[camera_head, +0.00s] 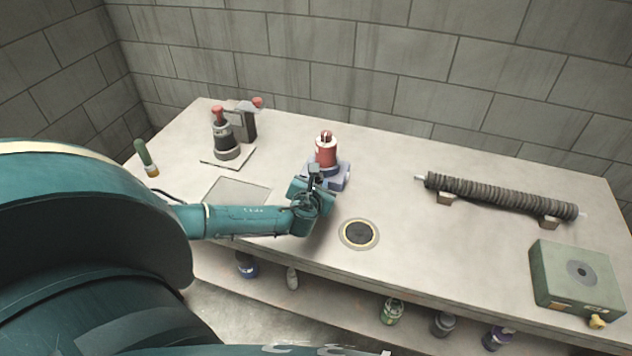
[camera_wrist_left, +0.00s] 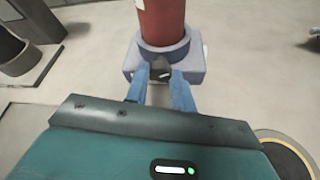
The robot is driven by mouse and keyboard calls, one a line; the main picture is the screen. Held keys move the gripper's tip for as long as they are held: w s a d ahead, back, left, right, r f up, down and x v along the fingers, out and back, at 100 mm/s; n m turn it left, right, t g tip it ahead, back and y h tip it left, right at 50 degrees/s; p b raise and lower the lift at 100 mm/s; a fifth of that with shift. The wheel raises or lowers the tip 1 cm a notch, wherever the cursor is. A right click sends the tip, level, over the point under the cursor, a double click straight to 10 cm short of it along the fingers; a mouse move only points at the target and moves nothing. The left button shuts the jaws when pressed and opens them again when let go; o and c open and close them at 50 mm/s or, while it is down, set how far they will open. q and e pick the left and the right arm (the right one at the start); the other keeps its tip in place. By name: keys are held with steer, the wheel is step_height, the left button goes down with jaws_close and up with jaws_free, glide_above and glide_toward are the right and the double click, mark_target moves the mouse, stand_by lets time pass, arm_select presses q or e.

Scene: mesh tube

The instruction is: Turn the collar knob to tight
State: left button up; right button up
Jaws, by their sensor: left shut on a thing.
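A red cylinder (camera_head: 326,152) stands upright in a blue-grey collar block (camera_head: 341,178) near the middle of the bench. Both also show in the left wrist view, the cylinder (camera_wrist_left: 162,20) above the block (camera_wrist_left: 191,68). A small dark knob (camera_wrist_left: 160,73) with a pale mark sits on the block's near side. My left gripper (camera_head: 317,183) reaches in from the left at the block. In the left wrist view its blue fingers (camera_wrist_left: 161,82) are on both sides of the knob, shut on it. The head view hides the knob behind the gripper. My right gripper is not in view.
A round dark disc with a yellow rim (camera_head: 359,234) lies right of my gripper. A ribbed tube (camera_head: 500,196) lies on supports at the right, with a green box (camera_head: 575,279) before it. A dark stand (camera_head: 226,140) and a green-handled tool (camera_head: 146,157) are at the left.

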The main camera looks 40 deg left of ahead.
arm_select(q)
steer(key=m+y, duration=0.1)
steer(key=m, duration=0.1)
steer(key=m+y, duration=0.1)
steer(key=shift+w+d+m, duration=0.1)
steer(key=shift+d+m, duration=0.1)
steer(key=shift+m, duration=0.2)
steer(key=shift+y, duration=0.3)
steer(key=o, duration=1)
steer(key=shift+f, duration=0.1)
steer(key=v, duration=1.3)
